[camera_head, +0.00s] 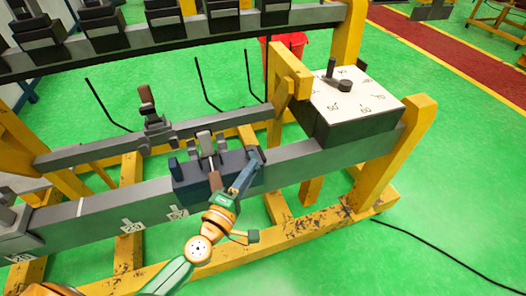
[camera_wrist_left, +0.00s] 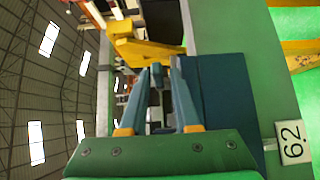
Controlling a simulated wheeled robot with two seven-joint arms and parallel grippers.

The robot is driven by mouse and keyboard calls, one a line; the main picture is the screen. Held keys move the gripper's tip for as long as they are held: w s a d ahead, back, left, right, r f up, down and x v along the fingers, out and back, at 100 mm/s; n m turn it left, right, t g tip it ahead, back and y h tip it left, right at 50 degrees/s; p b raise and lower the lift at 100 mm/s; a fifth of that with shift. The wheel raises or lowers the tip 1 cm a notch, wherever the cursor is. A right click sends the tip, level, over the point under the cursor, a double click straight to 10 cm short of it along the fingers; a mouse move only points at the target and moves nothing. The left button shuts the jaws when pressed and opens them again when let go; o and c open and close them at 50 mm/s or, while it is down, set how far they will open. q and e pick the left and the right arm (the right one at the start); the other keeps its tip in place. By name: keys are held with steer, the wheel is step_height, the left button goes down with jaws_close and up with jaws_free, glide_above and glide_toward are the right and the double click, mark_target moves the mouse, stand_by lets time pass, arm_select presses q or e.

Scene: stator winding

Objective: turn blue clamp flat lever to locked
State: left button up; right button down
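The blue clamp is a dark blue block (camera_head: 187,180) on the front grey beam in the head view. It also shows as a large dark blue face in the left wrist view (camera_wrist_left: 226,100). A grey toggle with a brown-red handle (camera_head: 214,178) stands at its middle, the handle pointing down toward the front. My left gripper (camera_head: 250,172) is at the block's right end, its blue-grey fingers pointing up and back. In the left wrist view the fingers (camera_wrist_left: 160,72) are apart, with a small dark blue piece (camera_wrist_left: 156,78) seen between their tips. Contact cannot be told. My right gripper is not in view.
A second toggle clamp with an upright handle (camera_head: 147,98) is on the rear beam (camera_head: 85,155). A box with a numbered white dial top (camera_head: 358,96) stands to the right. Yellow frame posts (camera_head: 385,160) surround it. The green floor at right is mostly clear, with a black cable.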

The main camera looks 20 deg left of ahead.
mark_target(261, 162)
arm_select(q)
steer(key=w, duration=0.2)
steer(key=w+d, duration=0.1)
steer(key=w, duration=0.2)
steer(key=shift+w+r, duration=0.1)
steer(key=shift+r, duration=0.1)
steer(key=shift+w+d+f, duration=0.1)
steer(key=shift+w+d, duration=0.05)
steer(key=shift+w, duration=0.3)
steer(key=shift+s, duration=0.15)
jaws_close()
stand_by(0.6)
